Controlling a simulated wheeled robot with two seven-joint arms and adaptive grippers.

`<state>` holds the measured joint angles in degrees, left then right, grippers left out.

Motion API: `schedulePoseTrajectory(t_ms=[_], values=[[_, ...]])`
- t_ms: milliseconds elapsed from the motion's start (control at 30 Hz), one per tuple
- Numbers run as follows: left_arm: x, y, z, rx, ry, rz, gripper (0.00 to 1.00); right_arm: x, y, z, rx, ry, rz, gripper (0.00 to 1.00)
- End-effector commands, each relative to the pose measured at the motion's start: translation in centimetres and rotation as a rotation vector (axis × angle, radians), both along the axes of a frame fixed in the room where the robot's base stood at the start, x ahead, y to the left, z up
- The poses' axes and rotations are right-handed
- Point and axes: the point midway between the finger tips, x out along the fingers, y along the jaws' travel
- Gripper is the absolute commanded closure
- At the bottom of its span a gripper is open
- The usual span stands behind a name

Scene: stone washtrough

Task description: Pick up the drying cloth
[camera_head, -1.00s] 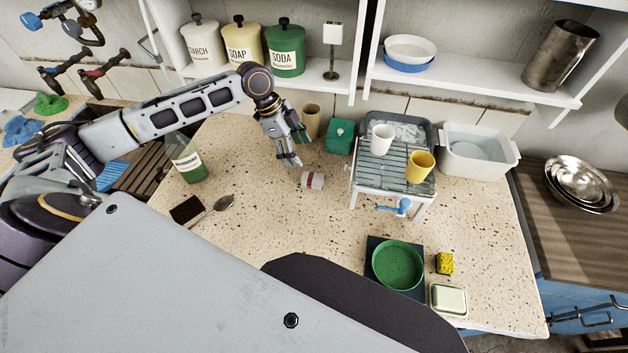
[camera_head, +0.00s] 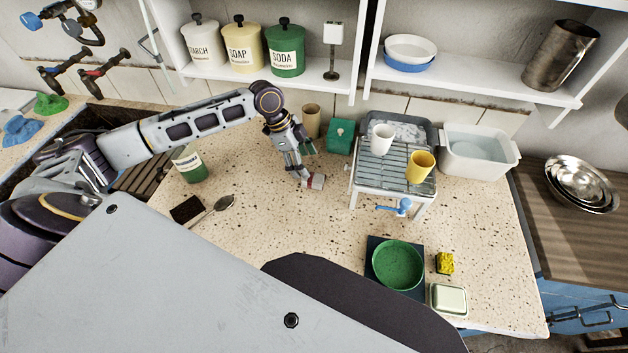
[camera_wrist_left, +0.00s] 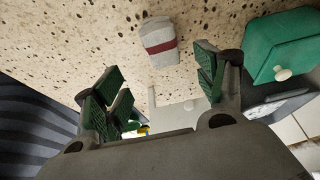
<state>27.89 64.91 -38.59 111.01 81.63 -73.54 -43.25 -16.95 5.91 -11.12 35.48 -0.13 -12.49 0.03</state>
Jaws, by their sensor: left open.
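The drying cloth looks to be the small white roll with a dark red band (camera_head: 315,182), lying on the speckled worktop (camera_head: 265,235). It also shows in the left wrist view (camera_wrist_left: 159,42), beyond the fingertips and between their lines. My left gripper (camera_head: 301,169) is open and points down just behind and left of the roll in the head view. Its fingers are spread with nothing between them in the wrist view (camera_wrist_left: 158,82). One fingertip overlaps the roll's left end in the head view; I cannot tell whether it touches. My right gripper is not in view.
A rack (camera_head: 392,172) with a white cup (camera_head: 382,139) and yellow cup (camera_head: 420,166) stands right of the roll.

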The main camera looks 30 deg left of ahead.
Motion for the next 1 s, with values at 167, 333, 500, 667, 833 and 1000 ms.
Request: schedulePoseTrajectory(t_ms=[167,333,500,667,833,1000], values=[[0.2,-0.9,-2.2,0.0,0.001,0.0,0.29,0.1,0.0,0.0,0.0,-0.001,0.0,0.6],[0.4,-1.3,-3.2,-0.001,0.0,0.0,0.29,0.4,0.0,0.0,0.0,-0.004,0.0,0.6],[0.4,-1.3,-3.4,0.0,-0.001,0.0,0.29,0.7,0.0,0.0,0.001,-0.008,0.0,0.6],[0.4,-1.3,-3.4,0.0,-0.001,0.0,0.29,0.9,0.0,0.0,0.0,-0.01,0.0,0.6],[0.4,-1.4,-3.8,0.0,0.0,0.0,0.29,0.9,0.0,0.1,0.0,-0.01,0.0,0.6],[0.7,-1.8,-5.3,-0.001,0.002,0.0,0.29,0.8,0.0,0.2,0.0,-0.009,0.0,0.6]])
